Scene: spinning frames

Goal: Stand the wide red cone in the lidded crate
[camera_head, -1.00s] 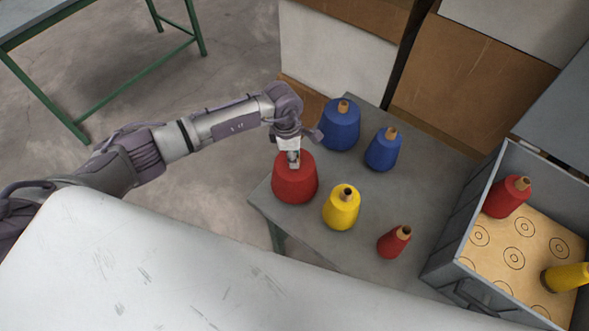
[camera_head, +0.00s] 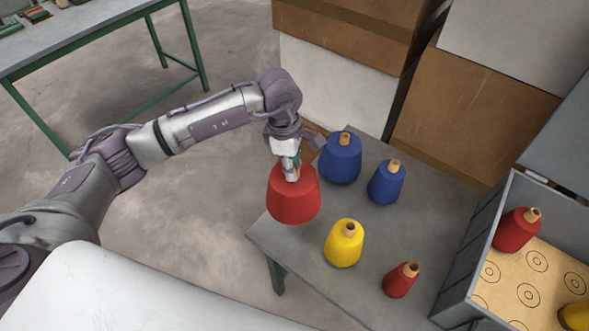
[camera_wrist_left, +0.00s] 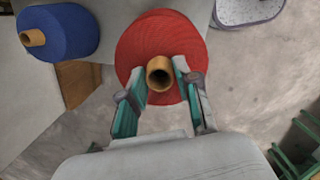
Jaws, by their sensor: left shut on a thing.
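The wide red cone (camera_head: 294,199) hangs upright from my left gripper (camera_head: 290,166), above the left edge of the grey table. In the left wrist view the left gripper (camera_wrist_left: 160,78) is shut on the tan tube tip at the top of the wide red cone (camera_wrist_left: 160,32). The grey crate (camera_head: 478,245) stands at the right. Its floor has a tan board with ringed spots; a red cone (camera_head: 515,230) and a yellow cone (camera_head: 576,316), cut by the frame edge, stand in it. The crate's lid (camera_head: 572,128) seems to be the grey panel behind it. My right gripper is not in view.
On the grey table (camera_head: 400,237) stand two blue cones (camera_head: 340,160) (camera_head: 386,184), a yellow cone (camera_head: 343,244) and a small red cone (camera_head: 400,280), between the held cone and the crate. Cardboard boxes (camera_head: 490,110) are stacked behind. A white surface (camera_head: 130,300) fills the front left.

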